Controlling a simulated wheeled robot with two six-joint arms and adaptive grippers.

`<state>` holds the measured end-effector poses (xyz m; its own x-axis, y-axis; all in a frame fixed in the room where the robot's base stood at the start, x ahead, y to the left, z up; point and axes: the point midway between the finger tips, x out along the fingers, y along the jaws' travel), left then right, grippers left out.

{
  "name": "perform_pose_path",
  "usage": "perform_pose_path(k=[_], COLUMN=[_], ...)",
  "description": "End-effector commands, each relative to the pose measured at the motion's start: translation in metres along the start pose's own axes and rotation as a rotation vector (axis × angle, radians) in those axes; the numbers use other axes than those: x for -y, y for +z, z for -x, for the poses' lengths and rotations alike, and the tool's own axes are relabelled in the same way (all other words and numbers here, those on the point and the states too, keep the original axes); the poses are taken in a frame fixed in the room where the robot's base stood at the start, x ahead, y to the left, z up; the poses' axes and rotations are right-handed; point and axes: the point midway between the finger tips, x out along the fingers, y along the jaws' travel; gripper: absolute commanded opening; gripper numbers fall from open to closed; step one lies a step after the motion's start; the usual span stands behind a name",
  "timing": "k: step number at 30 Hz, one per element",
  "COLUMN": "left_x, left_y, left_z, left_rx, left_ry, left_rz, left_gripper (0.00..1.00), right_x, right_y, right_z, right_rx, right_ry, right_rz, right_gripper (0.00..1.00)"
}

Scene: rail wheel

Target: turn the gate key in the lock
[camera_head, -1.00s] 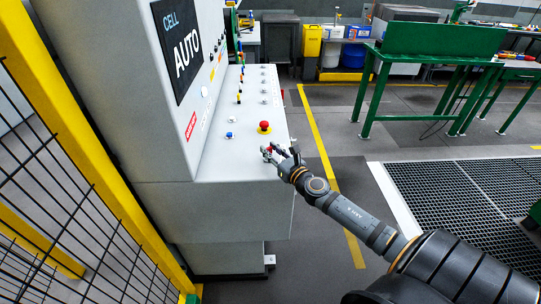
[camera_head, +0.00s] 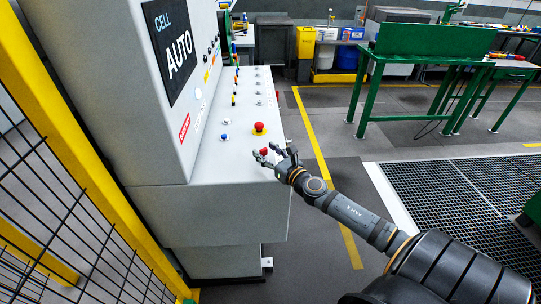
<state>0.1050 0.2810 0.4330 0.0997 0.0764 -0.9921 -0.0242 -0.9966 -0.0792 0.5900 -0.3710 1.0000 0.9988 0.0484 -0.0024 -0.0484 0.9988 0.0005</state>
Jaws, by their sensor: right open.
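A small red piece (camera_head: 264,151) stands near the front right corner of the grey console's sloping top. It may be the gate key's head, but it is too small to tell, and the lock under it is hidden. My right gripper (camera_head: 267,157) reaches in from the right over the console's front edge. Its fingers are open and spread around or just in front of the red piece; I cannot tell whether they touch it. My left gripper is not in view.
The console desk (camera_head: 215,168) carries a red mushroom button (camera_head: 259,128) just behind the red piece, a blue button (camera_head: 224,137) and several small knobs. An upright panel marked AUTO (camera_head: 178,50) rises at left. A yellow-framed mesh fence (camera_head: 75,135) stands far left.

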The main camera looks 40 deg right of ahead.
Motion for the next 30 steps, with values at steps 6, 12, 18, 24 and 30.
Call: perform_pose_path(k=[6, 12, 18, 24, 30], left_x=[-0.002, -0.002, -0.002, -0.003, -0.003], left_y=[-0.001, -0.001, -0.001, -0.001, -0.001], left_z=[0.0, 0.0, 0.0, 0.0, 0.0], left_rx=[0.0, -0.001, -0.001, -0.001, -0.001], left_ry=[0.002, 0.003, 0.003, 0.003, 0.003], left_rz=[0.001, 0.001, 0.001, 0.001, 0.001], left_gripper=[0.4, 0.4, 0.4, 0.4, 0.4], right_x=[-0.001, 0.0, -0.001, -0.001, -0.001], right_y=[-0.001, -0.002, -0.001, 0.0, 0.0], right_z=[0.023, 0.056, 0.07, 0.072, 0.072], right_rx=[-0.002, -0.006, -0.001, 0.002, 0.002], right_ry=[0.005, 0.005, 0.004, 0.003, 0.002], right_rz=[0.009, 0.01, 0.005, 0.001, 0.001], right_gripper=[0.53, 0.53, 0.53, 0.53, 0.53])
